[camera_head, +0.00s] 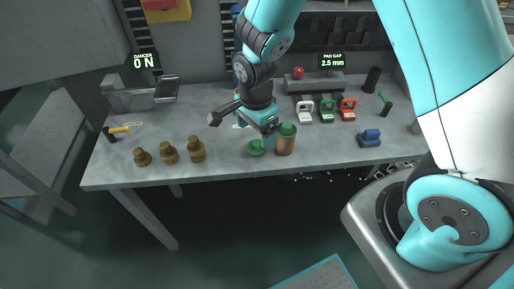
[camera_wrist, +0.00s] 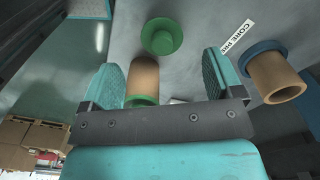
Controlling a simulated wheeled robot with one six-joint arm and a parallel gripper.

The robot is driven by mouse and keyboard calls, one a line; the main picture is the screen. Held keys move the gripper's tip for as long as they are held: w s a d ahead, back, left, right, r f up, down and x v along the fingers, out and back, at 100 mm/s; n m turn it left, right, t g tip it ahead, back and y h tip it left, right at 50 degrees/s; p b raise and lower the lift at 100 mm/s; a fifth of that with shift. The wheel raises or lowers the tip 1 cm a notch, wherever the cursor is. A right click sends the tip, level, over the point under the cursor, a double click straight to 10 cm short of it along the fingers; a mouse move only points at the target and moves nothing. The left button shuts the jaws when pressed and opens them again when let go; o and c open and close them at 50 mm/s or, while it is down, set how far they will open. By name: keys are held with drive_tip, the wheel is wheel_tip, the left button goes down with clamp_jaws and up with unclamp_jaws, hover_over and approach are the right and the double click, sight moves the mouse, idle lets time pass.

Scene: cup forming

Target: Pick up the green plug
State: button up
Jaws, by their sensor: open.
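A green plug (camera_head: 257,148) with a wide flange lies near the front edge of the grey bench. It also shows in the wrist view (camera_wrist: 161,36), beyond my fingertips and roughly centred between them. My gripper (camera_head: 255,131) is low over the bench, just behind the plug, with its jaws apart and nothing held. In the wrist view, my gripper (camera_wrist: 161,64) spans a tan cylinder with a green ring at one end (camera_wrist: 144,76); I cannot tell how close it is. A copper cup with a green top (camera_head: 285,145) stands right beside the plug in the head view.
Several brown stepped pieces (camera_head: 168,152) stand at the front left. In the wrist view, a tan cup on a blue flange (camera_wrist: 275,78) is right of my fingers.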

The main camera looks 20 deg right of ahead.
sight(257, 143)
wheel_tip(257, 143, down, 6)
drive_tip(key=shift+w+d+r, duration=0.1)
drive_tip(key=shift+c, duration=0.2)
drive_tip(key=c, duration=1)
